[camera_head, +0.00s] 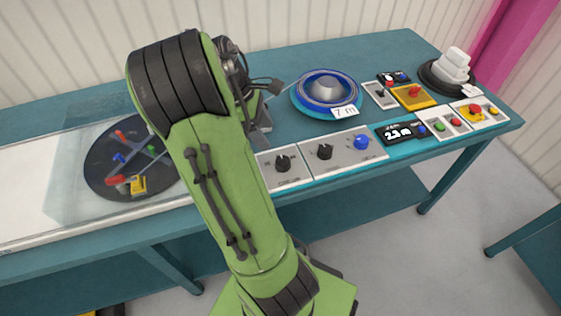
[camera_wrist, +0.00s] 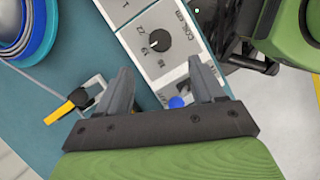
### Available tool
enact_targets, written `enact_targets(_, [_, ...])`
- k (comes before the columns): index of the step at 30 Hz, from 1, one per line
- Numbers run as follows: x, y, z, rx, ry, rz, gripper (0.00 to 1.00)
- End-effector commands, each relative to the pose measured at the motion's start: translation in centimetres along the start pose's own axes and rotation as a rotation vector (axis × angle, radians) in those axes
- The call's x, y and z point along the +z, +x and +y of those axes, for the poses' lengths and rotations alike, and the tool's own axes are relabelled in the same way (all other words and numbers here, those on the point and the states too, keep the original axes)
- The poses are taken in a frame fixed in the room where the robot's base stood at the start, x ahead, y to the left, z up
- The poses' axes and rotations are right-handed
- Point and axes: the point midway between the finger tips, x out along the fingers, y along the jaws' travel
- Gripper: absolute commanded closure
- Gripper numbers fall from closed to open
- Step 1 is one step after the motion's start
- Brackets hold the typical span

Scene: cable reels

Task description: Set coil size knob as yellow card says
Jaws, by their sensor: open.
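In the wrist view, a black coil size knob (camera_wrist: 160,42) sits on a light panel with printed numbers, of which 15, 18 and 22 seem readable. Its white mark seems to face the numbers, near 18. My gripper (camera_wrist: 160,65) is open and empty. The knob shows beyond the fingertips, roughly between them and apart from them. In the head view, two black knobs, a left one (camera_head: 283,163) and a right one (camera_head: 324,151), stand on the front panels; I cannot tell for sure which is the coil size knob. My arm hides much there. I cannot make out a yellow card.
A blue reel (camera_head: 327,88) with a white "7 m" tag (camera_head: 345,112) stands behind the panels. A blue knob (camera_head: 361,142), a display reading about 2.5 m (camera_head: 400,132) and a yellow block with red lever (camera_head: 412,96) lie rightward. A dark disc (camera_head: 105,160) is left.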

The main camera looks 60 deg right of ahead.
Motion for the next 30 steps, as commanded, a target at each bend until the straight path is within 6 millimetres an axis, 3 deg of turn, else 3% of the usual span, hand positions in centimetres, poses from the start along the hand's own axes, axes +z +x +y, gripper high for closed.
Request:
enact_targets(1, [-0.2, 2.0, -0.1, -0.003, 0.002, 0.000, 0.32])
enact_targets(3, [-0.2, 3.8, -0.1, -0.003, 0.002, 0.000, 0.32])
enact_targets(12, [-0.2, 10.3, -0.1, -0.002, 0.001, 0.001, 0.32])
enact_targets(16, [-0.2, 11.4, -0.1, -0.001, 0.000, 0.002, 0.32])
enact_targets(24, [-0.1, 11.4, -0.1, 0.000, -0.001, 0.002, 0.32])
enact_targets(30, [-0.1, 11.4, -0.1, 0.000, -0.001, 0.002, 0.63])
